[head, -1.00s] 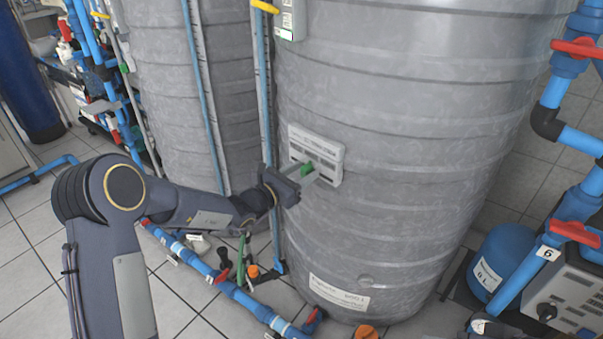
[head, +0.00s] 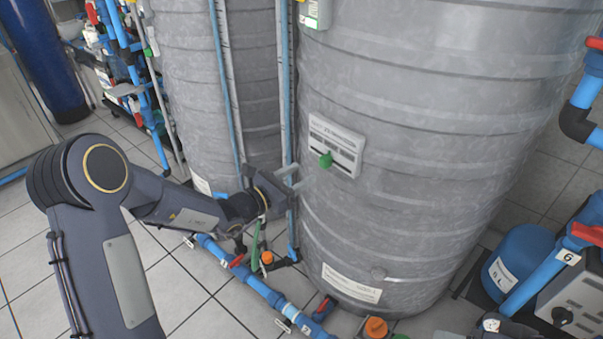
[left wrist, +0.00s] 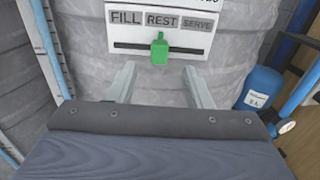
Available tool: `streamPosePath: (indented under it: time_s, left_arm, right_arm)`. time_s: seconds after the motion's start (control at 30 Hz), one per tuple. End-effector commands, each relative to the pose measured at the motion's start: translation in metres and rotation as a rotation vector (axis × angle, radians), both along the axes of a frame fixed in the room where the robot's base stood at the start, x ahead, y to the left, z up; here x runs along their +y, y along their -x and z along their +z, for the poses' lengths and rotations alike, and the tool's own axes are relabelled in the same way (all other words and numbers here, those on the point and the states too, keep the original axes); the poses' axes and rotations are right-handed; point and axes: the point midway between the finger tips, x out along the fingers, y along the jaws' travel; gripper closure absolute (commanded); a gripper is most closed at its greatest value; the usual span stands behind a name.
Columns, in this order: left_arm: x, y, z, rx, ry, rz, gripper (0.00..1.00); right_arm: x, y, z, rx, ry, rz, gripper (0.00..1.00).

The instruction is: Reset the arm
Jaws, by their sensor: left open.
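My left arm comes in from the left in the head view. Its gripper (head: 292,178) is in front of the large grey tank (head: 430,130), below and left of a white panel (head: 345,143) with a green slider knob (head: 326,159). In the left wrist view the two fingers of this gripper (left wrist: 158,84) are apart with nothing between them. The green knob (left wrist: 159,48) stands just beyond them, apart from the fingers. The panel (left wrist: 122,38) reads FILL, REST and SERVE, and the knob sits under REST. My right gripper is not in view.
A second grey tank (head: 215,90) stands behind on the left. Blue pipes (head: 255,285) with valves run along the tiled floor below my arm. A blue container (head: 517,262) and a grey unit (head: 580,300) stand at the right.

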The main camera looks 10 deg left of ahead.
Motion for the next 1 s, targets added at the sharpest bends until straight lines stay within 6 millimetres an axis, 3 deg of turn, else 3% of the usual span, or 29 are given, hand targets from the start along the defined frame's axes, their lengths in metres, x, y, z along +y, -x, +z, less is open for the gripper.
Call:
streamPosePath:
  time_s: [0.27,0.37,0.43,0.57,0.67,0.8,0.9,1.0]
  left_arm:
    - [0.000,0.000,0.001,-0.002,-0.002,-0.001,0.55]
    - [-0.003,0.008,0.013,-0.036,-0.035,-0.034,0.55]
    - [-0.009,0.025,0.031,-0.097,-0.101,-0.096,0.55]
    - [-0.023,0.084,0.071,-0.281,-0.326,-0.284,0.55]
    - [-0.030,0.144,0.088,-0.444,-0.561,-0.450,0.55]
    - [-0.022,0.222,0.084,-0.642,-0.915,-0.658,0.55]
    - [-0.006,0.267,0.069,-0.749,-1.168,-0.783,0.55]
    - [0.013,0.297,0.054,-0.822,-1.385,-0.876,0.55]
  right_arm:
    - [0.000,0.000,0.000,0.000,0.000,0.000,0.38]
    - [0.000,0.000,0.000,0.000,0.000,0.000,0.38]
    - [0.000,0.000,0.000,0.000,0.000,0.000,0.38]
    - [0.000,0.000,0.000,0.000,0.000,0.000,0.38]
    - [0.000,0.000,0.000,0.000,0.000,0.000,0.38]
    - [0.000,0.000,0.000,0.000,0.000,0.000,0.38]
    - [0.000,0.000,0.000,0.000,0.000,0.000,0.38]
    - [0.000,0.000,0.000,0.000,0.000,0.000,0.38]
